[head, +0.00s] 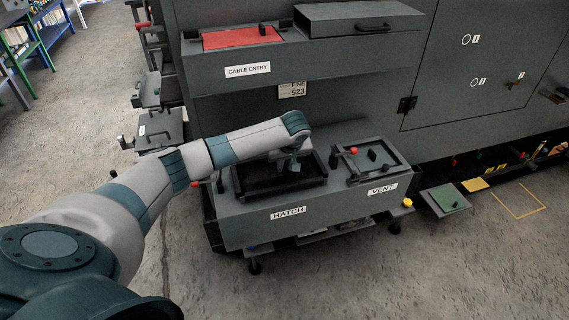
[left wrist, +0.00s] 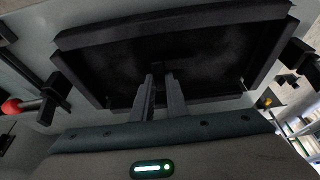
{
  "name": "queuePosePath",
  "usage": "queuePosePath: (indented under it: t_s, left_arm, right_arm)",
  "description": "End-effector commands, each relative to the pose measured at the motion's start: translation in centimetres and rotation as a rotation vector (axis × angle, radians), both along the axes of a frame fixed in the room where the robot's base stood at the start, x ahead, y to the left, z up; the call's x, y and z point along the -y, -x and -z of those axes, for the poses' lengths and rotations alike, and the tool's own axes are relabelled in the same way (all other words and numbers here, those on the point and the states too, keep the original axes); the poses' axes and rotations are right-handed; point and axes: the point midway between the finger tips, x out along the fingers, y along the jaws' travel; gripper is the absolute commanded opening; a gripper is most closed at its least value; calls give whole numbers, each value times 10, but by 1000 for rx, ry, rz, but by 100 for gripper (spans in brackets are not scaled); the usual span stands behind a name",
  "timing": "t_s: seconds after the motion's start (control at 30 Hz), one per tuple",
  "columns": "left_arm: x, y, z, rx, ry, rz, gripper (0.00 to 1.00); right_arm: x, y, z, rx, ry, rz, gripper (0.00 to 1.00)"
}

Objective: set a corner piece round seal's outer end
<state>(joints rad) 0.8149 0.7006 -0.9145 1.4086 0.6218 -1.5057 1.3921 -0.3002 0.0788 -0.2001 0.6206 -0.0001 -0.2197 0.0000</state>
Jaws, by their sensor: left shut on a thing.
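My left gripper (head: 293,167) reaches down over the hatch from the left in the head view. In the left wrist view its two fingers (left wrist: 158,95) are close together, shut on a small dark piece between them. That piece is mostly hidden by the fingers, and I cannot make out its shape. The hatch (head: 255,182) is a dark recess with a raised black frame (head: 262,194); this frame (left wrist: 85,83) surrounds a dark panel in the left wrist view. I cannot pick out the seal's outer end or a separate corner piece. My right gripper is not in view.
The vent (head: 395,156) with its red knob (head: 352,151) lies right of the hatch. The cable entry shelf (head: 300,68) with a red panel (head: 230,38) overhangs behind. A green plate (head: 449,198) stands lower right. Open floor lies in front.

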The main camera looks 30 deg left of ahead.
Motion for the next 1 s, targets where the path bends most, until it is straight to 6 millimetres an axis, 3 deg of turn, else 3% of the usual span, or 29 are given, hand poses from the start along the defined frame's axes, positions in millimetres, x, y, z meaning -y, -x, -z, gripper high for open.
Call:
queuePosePath:
  t_s: [0.17,0.2,0.27,0.67,0.87,1.0]
  left_arm:
    - [0,0,2,0,0,0,0]
    - [0,0,2,0,0,0,23]
    - [0,0,2,0,0,0,32]
    - [0,-1,-2,1,-1,0,32]
    - [2,1,-16,1,1,3,32]
    - [9,6,-36,2,1,3,32]
  right_arm:
    - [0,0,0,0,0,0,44]
    - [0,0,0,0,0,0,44]
    - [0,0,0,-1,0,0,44]
    - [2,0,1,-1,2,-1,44]
    - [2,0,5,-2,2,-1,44]
    - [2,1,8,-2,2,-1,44]
